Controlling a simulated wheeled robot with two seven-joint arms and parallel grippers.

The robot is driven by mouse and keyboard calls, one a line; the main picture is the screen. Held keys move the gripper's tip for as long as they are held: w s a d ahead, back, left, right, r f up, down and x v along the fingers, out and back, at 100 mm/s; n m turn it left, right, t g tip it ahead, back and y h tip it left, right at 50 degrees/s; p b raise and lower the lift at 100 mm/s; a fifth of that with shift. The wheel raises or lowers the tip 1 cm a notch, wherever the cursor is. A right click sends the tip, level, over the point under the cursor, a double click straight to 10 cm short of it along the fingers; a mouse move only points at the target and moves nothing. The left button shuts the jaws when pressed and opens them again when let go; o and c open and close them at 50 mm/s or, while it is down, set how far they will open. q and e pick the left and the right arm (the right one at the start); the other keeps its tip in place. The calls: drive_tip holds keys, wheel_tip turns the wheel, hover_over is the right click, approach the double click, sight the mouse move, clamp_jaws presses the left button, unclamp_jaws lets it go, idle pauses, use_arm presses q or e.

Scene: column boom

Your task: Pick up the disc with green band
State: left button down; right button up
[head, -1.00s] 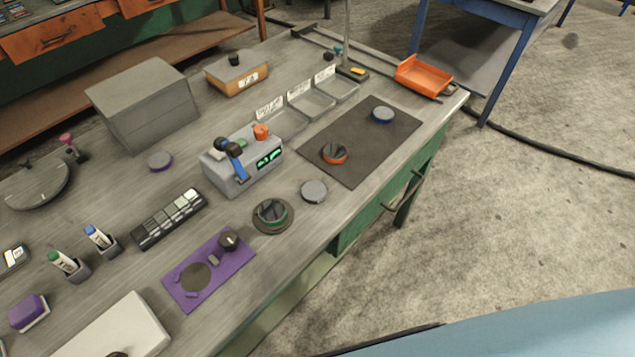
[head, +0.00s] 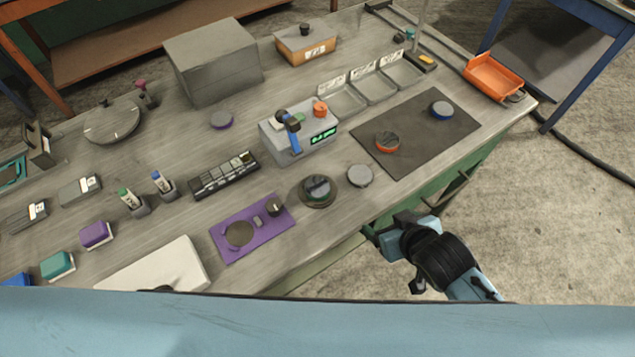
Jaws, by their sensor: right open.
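The disc with green band (head: 317,187) is a dark-topped disc with a green rim. It sits on a round dark pad near the bench's front edge, between the purple mat and a plain grey disc (head: 360,175). My right gripper (head: 384,241) is open and empty, just off the front edge of the bench, to the lower right of the green-banded disc and apart from it. My left gripper is not in view.
An orange-banded disc (head: 388,142) and a blue-banded disc (head: 441,110) lie on the dark mat (head: 418,130). A grey device with a display (head: 298,132) stands behind. The purple mat (head: 235,245) and a white block (head: 150,270) lie left.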

drive_tip(key=a+r+n+t+y, duration=0.15)
drive_tip(key=a+r, duration=0.25)
drive_tip(key=r, duration=0.5)
drive_tip(key=n+g+y, duration=0.1)
drive_tip(key=n+y, duration=0.2)
drive_tip(key=y, duration=0.2)
approach(320, 189)
drive_tip(key=shift+w+x, duration=0.25)
drive_tip(key=shift+x, duration=3.65)
drive_tip(key=shift+s+a, duration=0.1)
drive_tip(key=shift+s, duration=0.05)
